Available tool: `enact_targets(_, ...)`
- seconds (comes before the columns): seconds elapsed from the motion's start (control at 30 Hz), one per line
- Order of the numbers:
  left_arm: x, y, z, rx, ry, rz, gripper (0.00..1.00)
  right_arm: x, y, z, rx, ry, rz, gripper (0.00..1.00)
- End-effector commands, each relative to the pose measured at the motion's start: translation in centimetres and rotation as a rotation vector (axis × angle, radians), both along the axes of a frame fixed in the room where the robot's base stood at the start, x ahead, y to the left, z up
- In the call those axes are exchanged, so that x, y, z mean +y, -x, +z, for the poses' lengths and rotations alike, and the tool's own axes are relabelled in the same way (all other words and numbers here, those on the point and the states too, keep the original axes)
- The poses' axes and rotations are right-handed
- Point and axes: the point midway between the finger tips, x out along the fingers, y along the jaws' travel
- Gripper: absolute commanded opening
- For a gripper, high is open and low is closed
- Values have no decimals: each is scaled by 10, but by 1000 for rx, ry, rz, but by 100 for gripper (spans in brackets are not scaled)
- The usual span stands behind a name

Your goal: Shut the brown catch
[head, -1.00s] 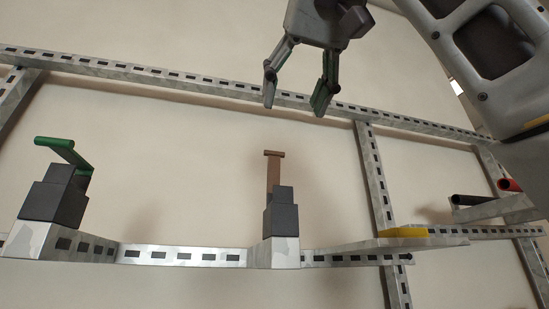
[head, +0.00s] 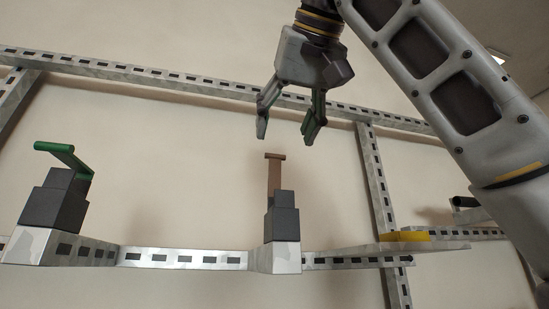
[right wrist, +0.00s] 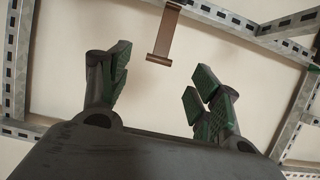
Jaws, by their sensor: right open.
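The brown catch (head: 274,176) stands upright from a dark grey stepped block (head: 282,216) on the metal rail, with a short crossbar at its top. My right gripper (head: 287,134) is open and empty, just above the catch's crossbar in the head view and apart from it. In the right wrist view the catch (right wrist: 166,38) lies beyond and between the two open fingers (right wrist: 160,90), with no contact visible. My left gripper is not in view.
A green-handled catch (head: 65,155) on a similar block stands at the left. A yellow piece (head: 408,236) lies on a metal shelf at the right. Slotted metal rails (head: 180,257) frame the pale wall. A dark cylinder (head: 464,202) shows beside my right arm.

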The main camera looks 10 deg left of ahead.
Motion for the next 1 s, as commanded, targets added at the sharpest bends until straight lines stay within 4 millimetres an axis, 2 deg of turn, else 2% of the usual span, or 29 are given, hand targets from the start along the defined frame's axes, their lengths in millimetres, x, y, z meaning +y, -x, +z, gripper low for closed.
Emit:
enact_targets(0.4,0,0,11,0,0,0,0,20,-48,-21,1,0,0,63)
enact_targets(0.6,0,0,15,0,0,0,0,27,-65,-28,1,0,1,63)
enact_targets(1.0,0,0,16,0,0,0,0,30,-73,-33,0,0,1,63)
